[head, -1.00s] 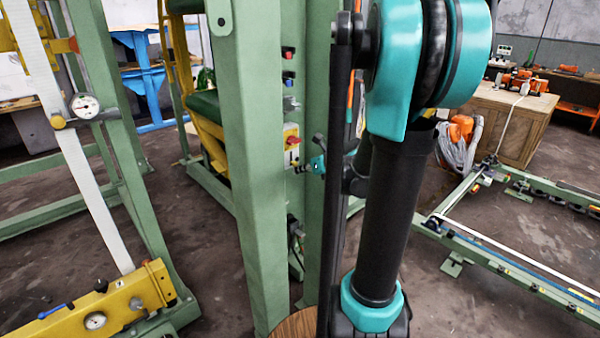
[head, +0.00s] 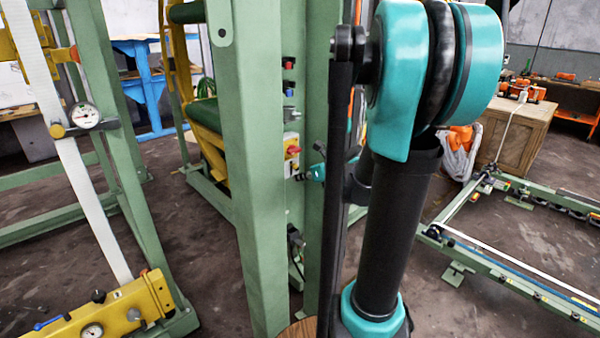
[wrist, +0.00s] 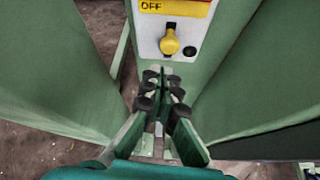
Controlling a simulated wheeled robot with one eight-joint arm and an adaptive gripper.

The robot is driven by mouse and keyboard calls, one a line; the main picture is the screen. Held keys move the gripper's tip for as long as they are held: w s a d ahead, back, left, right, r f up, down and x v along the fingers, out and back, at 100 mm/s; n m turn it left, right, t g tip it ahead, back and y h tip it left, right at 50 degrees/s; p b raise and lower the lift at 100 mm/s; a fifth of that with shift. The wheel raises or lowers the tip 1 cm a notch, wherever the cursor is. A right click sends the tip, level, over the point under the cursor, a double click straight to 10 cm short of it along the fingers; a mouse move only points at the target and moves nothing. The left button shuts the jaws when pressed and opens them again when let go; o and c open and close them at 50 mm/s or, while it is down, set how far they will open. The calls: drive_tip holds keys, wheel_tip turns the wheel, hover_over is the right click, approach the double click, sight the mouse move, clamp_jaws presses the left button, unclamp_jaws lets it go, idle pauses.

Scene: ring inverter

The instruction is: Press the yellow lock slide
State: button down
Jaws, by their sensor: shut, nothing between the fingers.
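The yellow lock slide (wrist: 169,42) is a rounded yellow knob on a white plate, below a yellow label reading OFF, in the upper middle of the wrist view. My gripper (wrist: 160,82) is shut and empty. Its dark fingertips point at the plate from just below the slide in the picture, and I cannot tell whether they touch anything. In the head view my gripper (head: 304,176) shows small beside the switch box (head: 291,148) on the green post, partly hidden by my arm. The slide cannot be made out there.
A black round button (wrist: 190,51) sits right of the slide. Green frame walls (wrist: 55,80) flank my gripper on both sides. In the head view a red knob (head: 293,150) sits on the switch box. A yellow gauge beam (head: 105,312) stands at lower left.

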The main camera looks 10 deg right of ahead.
drive_tip(key=s+f+v, duration=0.1)
drive_tip(key=v, duration=0.8)
drive_tip(key=shift+d+f, duration=0.2)
drive_tip(key=shift+f, duration=0.05)
drive_tip(key=shift+s, duration=0.1)
